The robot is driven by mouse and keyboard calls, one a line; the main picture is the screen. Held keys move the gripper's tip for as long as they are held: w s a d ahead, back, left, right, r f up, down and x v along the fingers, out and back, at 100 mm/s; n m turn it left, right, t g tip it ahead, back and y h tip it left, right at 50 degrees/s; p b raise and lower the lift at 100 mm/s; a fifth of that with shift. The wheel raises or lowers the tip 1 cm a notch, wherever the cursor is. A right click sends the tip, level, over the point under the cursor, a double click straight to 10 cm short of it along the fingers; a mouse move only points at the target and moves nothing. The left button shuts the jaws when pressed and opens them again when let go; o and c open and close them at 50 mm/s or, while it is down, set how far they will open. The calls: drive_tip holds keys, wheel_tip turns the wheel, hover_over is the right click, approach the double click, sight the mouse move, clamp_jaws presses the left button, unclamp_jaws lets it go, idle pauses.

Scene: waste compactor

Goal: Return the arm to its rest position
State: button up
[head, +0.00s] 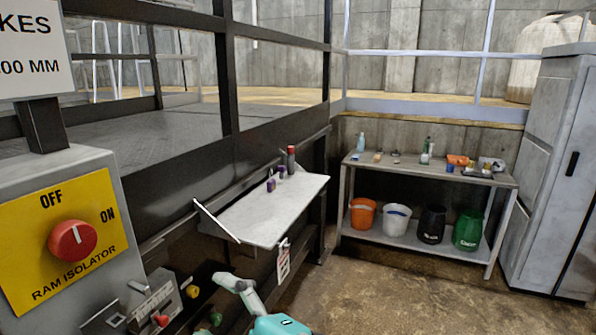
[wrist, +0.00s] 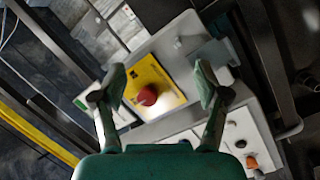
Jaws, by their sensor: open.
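My gripper (wrist: 158,84) shows in the wrist view with its two green fingers spread apart and nothing between them. Beyond the fingers is the ram isolator box, with a yellow plate (wrist: 152,78) and a red knob (wrist: 147,95) seen between the fingertips. I cannot tell the exact gap, but the fingers look apart from the box. In the head view, part of my arm (head: 240,286) shows at the bottom centre, with a teal part at the bottom edge. The same red knob (head: 72,241) is at the left, its white mark close to upright, near OFF.
A grey fold-down shelf (head: 262,212) holds small bottles, with a tag hanging below. Small coloured controls (head: 192,291) sit at lower left. A bench (head: 402,172) with buckets beneath stands at the back right beside a grey cabinet (head: 545,170). The concrete floor (head: 385,290) is clear.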

drive_tip(key=s+d+f+m+t+h, duration=0.2)
drive_tip(key=s+d+f+m+h, duration=0.15)
drive_tip(key=d+f+m, duration=0.7)
drive_tip(key=s+d+f+m+t+h, duration=0.25)
drive_tip(key=d+f+m+h, duration=0.4)
drive_tip(key=f, duration=0.85)
drive_tip(key=s+d+f+m+h, duration=0.1)
drive_tip(key=s+d+f, duration=0.2)
drive_tip(key=s+d, duration=0.25)
drive_tip(key=s+d+f+m+h, duration=0.1)
drive_tip(key=s+d+f, duration=0.3)
drive_tip(key=s, duration=0.3)
drive_tip(key=s+d+m+h, duration=0.2)
drive_tip(key=s, duration=1.1)
drive_tip(key=shift+d+r+m, duration=0.3)
drive_tip(key=shift+r+m, duration=0.05)
drive_tip(key=shift+m, duration=0.05)
